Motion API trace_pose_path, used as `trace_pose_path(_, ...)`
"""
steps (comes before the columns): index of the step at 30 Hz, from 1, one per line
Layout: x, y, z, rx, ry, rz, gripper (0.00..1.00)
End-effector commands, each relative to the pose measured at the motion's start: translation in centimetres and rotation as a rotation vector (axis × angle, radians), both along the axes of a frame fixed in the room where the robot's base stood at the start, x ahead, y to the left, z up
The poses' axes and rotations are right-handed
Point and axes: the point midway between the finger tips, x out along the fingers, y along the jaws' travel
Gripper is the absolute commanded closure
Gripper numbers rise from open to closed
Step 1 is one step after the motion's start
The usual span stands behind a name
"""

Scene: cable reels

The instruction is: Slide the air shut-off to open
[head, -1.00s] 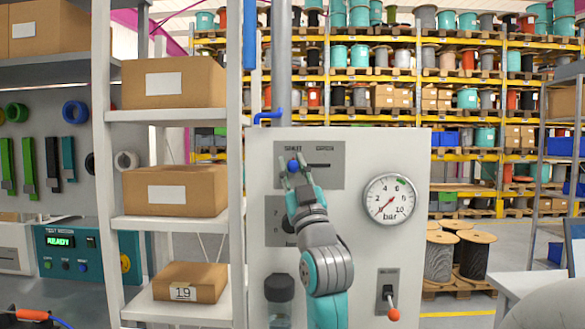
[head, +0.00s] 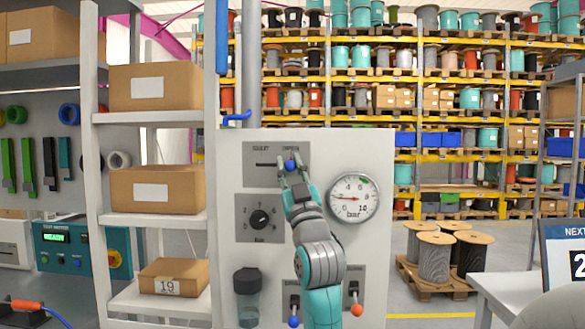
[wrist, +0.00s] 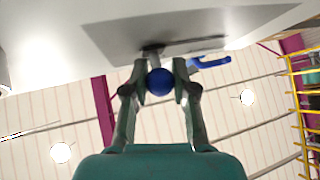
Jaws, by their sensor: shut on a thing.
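The air shut-off is a grey plate (head: 262,150) with a horizontal slot, at the top of a light panel. Its blue ball knob (head: 291,165) is at the right end of the slot; the bare slot shows to its left. The labels above the slot are too small to read surely. My gripper (head: 289,173) is shut on the knob from below. In the wrist view the blue knob (wrist: 160,82) sits between the two fingertips of my gripper (wrist: 161,75), with the plate (wrist: 190,47) behind it.
A round bar gauge (head: 353,198) is right of my arm, its needle pointing left. Below the shut-off is a black rotary knob (head: 260,219). Lower are a blue-tipped lever (head: 293,321) and an orange-tipped lever (head: 357,309). A shelf with boxes (head: 156,190) stands left.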

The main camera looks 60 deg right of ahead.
Motion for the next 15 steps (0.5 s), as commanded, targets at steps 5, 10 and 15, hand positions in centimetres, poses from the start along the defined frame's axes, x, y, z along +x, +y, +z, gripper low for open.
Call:
trace_pose_path(5, -0.28, -0.08, -0.07, -0.001, -0.001, -0.006, 1.00)
trace_pose_path(10, -0.27, -0.08, -0.06, -0.001, -0.001, -0.006, 0.47)
trace_pose_path(15, -0.22, -0.05, -0.04, -0.001, 0.000, -0.004, 0.47)
